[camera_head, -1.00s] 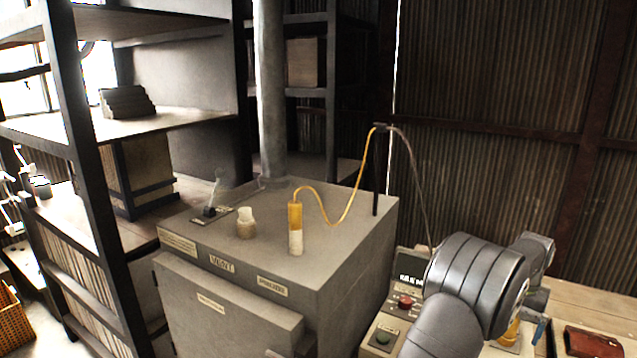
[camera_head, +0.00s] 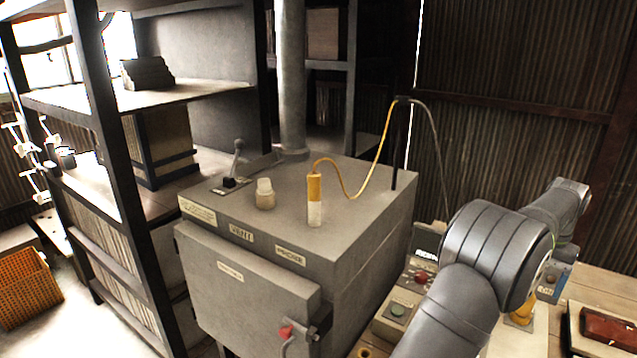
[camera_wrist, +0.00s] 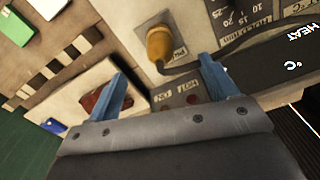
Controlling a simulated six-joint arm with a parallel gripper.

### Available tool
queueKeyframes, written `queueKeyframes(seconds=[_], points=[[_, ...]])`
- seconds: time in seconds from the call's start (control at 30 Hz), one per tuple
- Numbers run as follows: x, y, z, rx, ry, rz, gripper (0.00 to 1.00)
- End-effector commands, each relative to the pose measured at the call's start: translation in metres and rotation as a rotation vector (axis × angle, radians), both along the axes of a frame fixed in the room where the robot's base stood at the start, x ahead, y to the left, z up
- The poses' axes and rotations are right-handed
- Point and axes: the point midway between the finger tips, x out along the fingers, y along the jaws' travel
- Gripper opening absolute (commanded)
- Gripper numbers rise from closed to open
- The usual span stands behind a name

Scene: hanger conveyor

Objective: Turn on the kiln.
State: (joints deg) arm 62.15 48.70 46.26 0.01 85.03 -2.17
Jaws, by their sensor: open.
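The kiln (camera_head: 250,290) is a grey box with a front door. A control panel beside its right side carries a red button (camera_head: 421,277) and a green button (camera_head: 397,310). In the wrist view, a small plate with faint switch lettering (camera_wrist: 176,99) lies between my gripper's blue fingers, with a red spot on it. My gripper (camera_wrist: 163,69) is open, with nothing between its fingers. A yellow plug (camera_wrist: 159,45) with a dark cable sits beyond the fingers. A dial face marked HEAT (camera_wrist: 290,45) is at the right.
A yellow-handled probe (camera_head: 315,200) stands on the kiln top, its cable running over a black post (camera_head: 398,150). A lever (camera_head: 237,160) and a pale jar (camera_head: 264,193) are there too. Shelves (camera_head: 105,170) stand left. A red case (camera_head: 608,328) lies on the right bench.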

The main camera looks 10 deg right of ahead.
Motion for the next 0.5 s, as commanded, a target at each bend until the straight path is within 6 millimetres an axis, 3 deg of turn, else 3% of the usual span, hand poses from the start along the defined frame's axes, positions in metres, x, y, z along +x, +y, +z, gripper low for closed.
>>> queueKeyframes(seconds=[0.03,0.37,0.5], points=[[0.0,0.0,0.0,0.0,0.0,0.0,0.69],[-0.002,0.007,0.003,-0.003,-0.032,-0.079,0.04],[-0.008,0.024,0.006,-0.004,-0.103,-0.267,0.0]])
